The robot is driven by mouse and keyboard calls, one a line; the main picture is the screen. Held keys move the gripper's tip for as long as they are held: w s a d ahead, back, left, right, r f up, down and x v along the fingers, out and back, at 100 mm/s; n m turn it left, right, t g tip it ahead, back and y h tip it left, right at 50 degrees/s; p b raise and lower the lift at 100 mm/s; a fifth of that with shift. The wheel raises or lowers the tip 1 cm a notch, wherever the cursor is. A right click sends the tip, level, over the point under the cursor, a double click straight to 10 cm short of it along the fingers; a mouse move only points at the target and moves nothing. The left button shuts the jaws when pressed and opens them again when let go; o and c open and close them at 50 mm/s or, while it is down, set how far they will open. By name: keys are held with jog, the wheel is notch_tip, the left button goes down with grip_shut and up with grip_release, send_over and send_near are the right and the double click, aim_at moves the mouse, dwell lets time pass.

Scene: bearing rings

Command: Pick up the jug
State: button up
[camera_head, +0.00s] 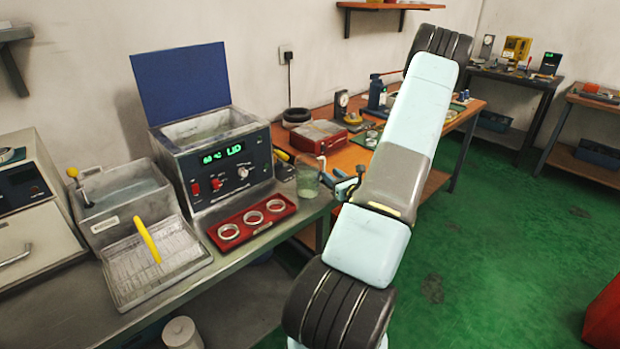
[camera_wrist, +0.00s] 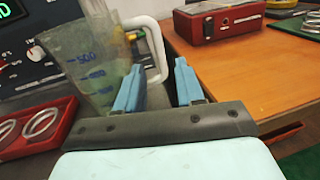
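The jug (camera_wrist: 80,62) is clear, with blue measuring marks and a white handle (camera_wrist: 157,45). It stands upright on the grey bench, and in the head view the jug (camera_head: 308,181) is right of the control box. My gripper (camera_wrist: 160,75) is open, its two blue fingers apart. In the wrist view the handle shows between and beyond the fingertips; I cannot tell whether they touch it. In the head view my gripper (camera_head: 344,184) is just right of the jug, partly hidden by my arm.
A red tray (camera_head: 238,240) with three metal rings lies left of the jug. The control box (camera_head: 218,165) with a raised blue lid stands behind it. A red case (camera_head: 317,136) sits on the wooden table behind. A wire basket with a yellow handle (camera_head: 147,241) stands farther left.

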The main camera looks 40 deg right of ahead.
aim_at(323, 169)
jog(key=shift+w+d+f, duration=0.1)
jog(key=shift+w+d, duration=0.1)
jog(key=shift+w, duration=1.35)
jog(key=shift+w+d+f, duration=0.1)
jog(key=shift+w+d, duration=0.1)
jog(key=shift+w, duration=1.3)
jog(key=shift+c, duration=0.2)
grip_shut()
